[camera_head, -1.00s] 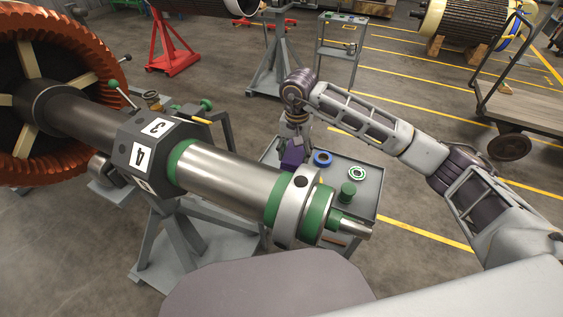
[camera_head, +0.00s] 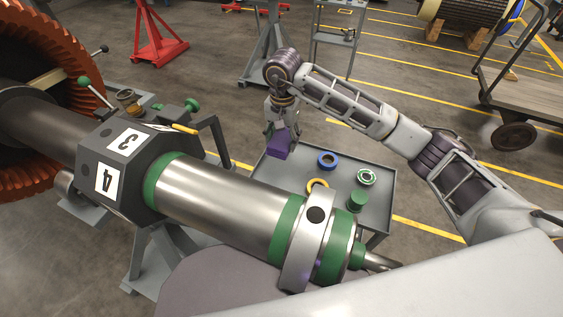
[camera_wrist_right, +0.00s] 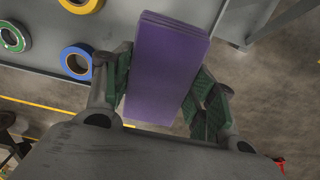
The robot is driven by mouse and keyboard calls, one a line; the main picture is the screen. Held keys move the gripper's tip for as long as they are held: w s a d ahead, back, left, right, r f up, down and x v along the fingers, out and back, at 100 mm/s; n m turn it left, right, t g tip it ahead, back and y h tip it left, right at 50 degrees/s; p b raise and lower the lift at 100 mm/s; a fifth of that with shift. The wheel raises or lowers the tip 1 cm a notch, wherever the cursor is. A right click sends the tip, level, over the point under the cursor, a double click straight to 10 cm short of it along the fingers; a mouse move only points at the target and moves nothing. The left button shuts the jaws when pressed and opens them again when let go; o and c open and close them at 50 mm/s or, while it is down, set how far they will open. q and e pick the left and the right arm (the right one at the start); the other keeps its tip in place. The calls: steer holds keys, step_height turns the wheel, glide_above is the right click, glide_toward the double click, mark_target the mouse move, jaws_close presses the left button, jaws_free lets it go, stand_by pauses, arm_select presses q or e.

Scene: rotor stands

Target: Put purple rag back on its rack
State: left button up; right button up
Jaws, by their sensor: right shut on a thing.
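The purple rag (camera_head: 278,150) is a flat folded block, held at the back left corner of the grey cart top (camera_head: 300,182). My right gripper (camera_head: 281,130) is shut on it. In the right wrist view the rag (camera_wrist_right: 166,55) stands out between the two green-padded fingers of the right gripper (camera_wrist_right: 160,90). I cannot tell whether the rag touches the cart. I cannot make out a rack for the rag. My left gripper is not in view.
A blue ring (camera_head: 327,159), a yellow ring (camera_head: 317,186), a green-white ring (camera_head: 366,177) and a green cylinder (camera_head: 357,201) stand on the cart. A large steel shaft (camera_head: 220,200) lies in front. Open floor (camera_head: 390,80) is behind the cart.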

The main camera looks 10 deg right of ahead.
step_height(320, 180, down, 6)
steer(key=shift+r, duration=0.1)
steer(key=shift+f, duration=0.2)
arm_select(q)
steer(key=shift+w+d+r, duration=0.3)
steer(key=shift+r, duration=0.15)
